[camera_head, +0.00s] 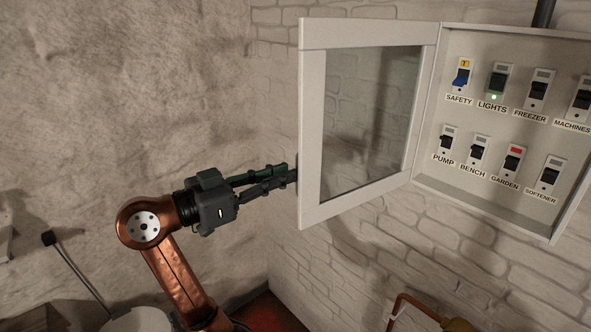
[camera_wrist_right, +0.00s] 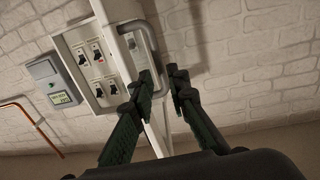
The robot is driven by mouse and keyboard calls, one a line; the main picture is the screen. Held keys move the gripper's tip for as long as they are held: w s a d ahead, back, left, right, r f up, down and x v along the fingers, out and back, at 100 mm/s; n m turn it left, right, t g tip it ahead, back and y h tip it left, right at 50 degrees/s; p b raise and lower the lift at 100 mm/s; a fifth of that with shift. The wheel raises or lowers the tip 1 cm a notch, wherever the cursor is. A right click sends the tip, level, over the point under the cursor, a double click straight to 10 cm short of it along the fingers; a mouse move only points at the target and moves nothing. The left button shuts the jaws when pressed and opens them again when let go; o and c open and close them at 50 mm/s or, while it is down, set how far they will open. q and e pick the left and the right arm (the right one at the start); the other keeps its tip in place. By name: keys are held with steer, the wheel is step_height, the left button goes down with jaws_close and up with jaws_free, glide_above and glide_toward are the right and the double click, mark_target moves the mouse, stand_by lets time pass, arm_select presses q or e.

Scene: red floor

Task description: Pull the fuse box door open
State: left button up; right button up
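The fuse box (camera_head: 572,224) hangs on the brick wall at the right of the head view. Its white-framed door (camera_head: 312,120) with a glass pane stands swung wide open to the left, showing the switches inside. In the right wrist view the door (camera_wrist_right: 116,45) is seen from its edge, with a grey bar handle (camera_wrist_right: 153,50) on it. My right gripper (camera_head: 288,176) is at the door's free edge. In the wrist view its fingers (camera_wrist_right: 163,78) are apart, with the handle's lower end between or just beside the tips; contact is unclear. My left gripper is out of view.
Labelled switches (camera_head: 498,82) fill the box in two rows. A grey meter box (camera_wrist_right: 50,78) and a copper pipe (camera_wrist_right: 30,112) are on the wall beside it. A rough plaster wall (camera_head: 130,90) stands at the left.

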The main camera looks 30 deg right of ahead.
steer(key=a, duration=0.7)
steer(key=shift+s+a, duration=0.15)
